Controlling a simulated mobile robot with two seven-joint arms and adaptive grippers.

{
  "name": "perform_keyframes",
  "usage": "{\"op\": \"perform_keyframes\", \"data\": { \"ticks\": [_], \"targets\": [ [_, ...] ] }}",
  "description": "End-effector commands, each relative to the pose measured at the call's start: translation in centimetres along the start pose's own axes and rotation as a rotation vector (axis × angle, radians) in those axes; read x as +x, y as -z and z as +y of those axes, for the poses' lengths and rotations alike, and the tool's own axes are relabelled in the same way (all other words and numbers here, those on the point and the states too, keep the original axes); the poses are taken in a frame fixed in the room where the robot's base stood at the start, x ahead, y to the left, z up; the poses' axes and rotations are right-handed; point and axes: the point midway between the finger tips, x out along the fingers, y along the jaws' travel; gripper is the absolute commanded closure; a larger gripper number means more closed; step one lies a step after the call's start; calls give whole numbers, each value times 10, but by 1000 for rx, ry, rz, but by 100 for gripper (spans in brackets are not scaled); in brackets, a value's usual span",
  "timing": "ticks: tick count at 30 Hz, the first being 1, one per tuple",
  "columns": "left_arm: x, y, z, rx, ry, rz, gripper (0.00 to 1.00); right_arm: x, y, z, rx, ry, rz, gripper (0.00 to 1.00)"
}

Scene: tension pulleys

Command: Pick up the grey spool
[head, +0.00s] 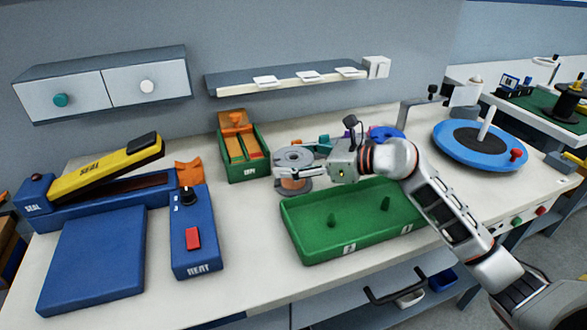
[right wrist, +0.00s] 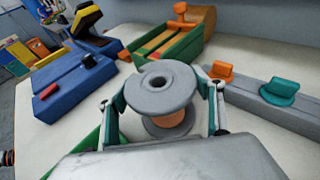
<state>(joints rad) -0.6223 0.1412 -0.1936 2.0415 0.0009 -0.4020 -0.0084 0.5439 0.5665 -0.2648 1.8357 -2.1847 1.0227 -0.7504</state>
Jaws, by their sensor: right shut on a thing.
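The grey spool (head: 293,158) has wide grey flanges and an orange-brown core. It is upright behind the back left corner of the green tray. My right gripper (head: 287,168) reaches it from the right and is shut on it. In the right wrist view the grey spool (right wrist: 160,88) sits between the two fingers of my right gripper (right wrist: 165,100), one on each side. I cannot tell whether the spool still touches the table. My left gripper is in neither view.
The green tray (head: 345,247) with two pegs lies in front. A green bin (head: 247,172) with orange pieces stands behind left. The blue sealer (head: 92,262) and heat box (head: 195,240) are at left. A blue turntable (head: 452,157) is at right. A shelf (head: 285,78) hangs above.

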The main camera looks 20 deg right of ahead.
Motion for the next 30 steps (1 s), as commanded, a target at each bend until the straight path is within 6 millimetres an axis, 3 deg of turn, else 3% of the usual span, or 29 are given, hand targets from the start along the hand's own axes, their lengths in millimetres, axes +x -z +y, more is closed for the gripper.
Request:
{"op": "perform_keyframes", "data": {
  "ticks": [8,21,30],
  "targets": [
    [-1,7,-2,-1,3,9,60,-6,-20,-1,-8,2,-6,77],
    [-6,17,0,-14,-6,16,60,-38,-123,-1,-11,4,-8,77],
    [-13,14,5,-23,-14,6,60,-55,-177,0,-7,2,-7,77]
  ]
}}
